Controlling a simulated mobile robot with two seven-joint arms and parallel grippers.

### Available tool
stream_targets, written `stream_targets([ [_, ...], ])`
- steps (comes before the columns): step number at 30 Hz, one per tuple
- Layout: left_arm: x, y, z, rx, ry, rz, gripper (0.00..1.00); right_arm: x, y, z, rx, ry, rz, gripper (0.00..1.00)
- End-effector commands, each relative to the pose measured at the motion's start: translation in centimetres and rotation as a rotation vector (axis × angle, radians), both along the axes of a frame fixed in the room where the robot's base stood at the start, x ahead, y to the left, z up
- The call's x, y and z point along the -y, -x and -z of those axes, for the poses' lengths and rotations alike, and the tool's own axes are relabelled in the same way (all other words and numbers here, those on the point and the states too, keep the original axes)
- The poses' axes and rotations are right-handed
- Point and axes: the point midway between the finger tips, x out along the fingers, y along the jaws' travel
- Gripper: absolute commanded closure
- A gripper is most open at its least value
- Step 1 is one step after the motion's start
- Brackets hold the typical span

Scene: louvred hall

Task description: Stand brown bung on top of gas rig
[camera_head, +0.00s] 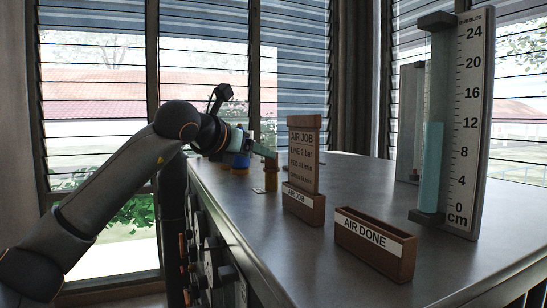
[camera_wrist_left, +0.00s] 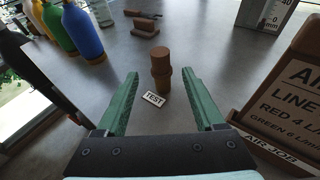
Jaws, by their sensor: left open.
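A brown two-part cylinder, which looks like the brown bung, stands upright beyond my left fingertips in the left wrist view (camera_wrist_left: 161,68), beside a white TEST label (camera_wrist_left: 153,98). In the head view a brown upright piece (camera_head: 271,177) shows below the left fingers, partly hidden. My left gripper (camera_head: 264,148) is open and empty; its green fingers (camera_wrist_left: 160,80) point towards the cylinder, one on each side of its line. A tall column (camera_head: 435,130) with a cm scale marked BUBBLES stands at the right; I cannot tell whether it is the gas rig. My right gripper is not in view.
An AIR JOB sign in a holder (camera_head: 303,203) stands just right of the left gripper. An AIR DONE tray (camera_head: 375,245) is nearer. Blue (camera_wrist_left: 84,31), yellow and green bottles stand left in the wrist view. The bench (camera_head: 345,185) has clear room behind the tray.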

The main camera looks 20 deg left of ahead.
Motion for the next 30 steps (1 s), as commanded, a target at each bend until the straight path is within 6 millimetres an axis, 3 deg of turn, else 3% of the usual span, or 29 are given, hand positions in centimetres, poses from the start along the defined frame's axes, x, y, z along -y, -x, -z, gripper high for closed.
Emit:
stream_targets([
  [6, 0.2, -3.0, 0.7, -0.004, 0.000, 0.000, 0.30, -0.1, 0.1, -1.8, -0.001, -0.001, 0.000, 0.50],
  [15, 0.5, -6.3, 1.9, -0.002, 0.000, 0.001, 0.30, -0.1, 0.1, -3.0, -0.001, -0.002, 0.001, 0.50],
  [30, 0.5, -7.3, 2.3, 0.001, -0.001, 0.000, 0.30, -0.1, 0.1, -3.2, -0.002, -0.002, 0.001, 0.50],
])
